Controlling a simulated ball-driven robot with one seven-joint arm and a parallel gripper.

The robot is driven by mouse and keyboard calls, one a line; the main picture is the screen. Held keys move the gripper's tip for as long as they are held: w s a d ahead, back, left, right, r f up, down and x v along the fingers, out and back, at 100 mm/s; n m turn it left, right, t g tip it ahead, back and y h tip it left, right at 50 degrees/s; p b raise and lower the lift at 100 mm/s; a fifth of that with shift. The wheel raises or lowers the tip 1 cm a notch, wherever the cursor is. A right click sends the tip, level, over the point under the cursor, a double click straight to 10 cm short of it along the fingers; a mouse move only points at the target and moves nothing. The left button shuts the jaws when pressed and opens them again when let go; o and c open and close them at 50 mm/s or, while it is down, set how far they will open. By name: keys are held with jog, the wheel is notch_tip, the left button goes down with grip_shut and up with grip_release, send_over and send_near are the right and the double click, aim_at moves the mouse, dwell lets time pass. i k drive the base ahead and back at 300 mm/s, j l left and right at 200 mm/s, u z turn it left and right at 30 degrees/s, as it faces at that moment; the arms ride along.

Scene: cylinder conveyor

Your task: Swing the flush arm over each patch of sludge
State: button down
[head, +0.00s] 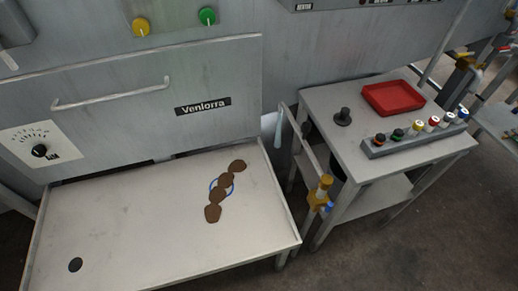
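Several brown patches of sludge (222,193) lie in a slanting line on the pale metal tray table (130,226), right of its middle. They touch or nearly touch one another, and a blue ring (230,184) shows around the middle ones. A thin grey pipe, which looks like the flush arm (302,142), stands at the table's right side. A pale nozzle-like piece (279,132) hangs at its upper end, and a yellow fitting (320,188) with a blue part (329,207) is at its lower end. The nozzle is not over the sludge. My gripper is not in view.
A dark round hole (75,265) is at the tray's front left. A side table (335,97) at the right holds a red tray (393,97), a dark knob (343,117) and a rack (415,137) of coloured-capped pieces. A machine with a handle (112,95) stands behind.

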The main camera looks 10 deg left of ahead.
aim_at(326, 180)
jog(key=i+l, duration=0.2)
jog(key=l, duration=0.15)
jog(key=i+l, duration=0.15)
jog(key=l, duration=0.25)
jog(key=i+l, duration=0.2)
jog(key=l, duration=0.15)
jog(key=i+l, duration=0.2)
jog(key=l, duration=0.15)
jog(key=i+l, duration=0.15)
jog(key=l, duration=0.25)
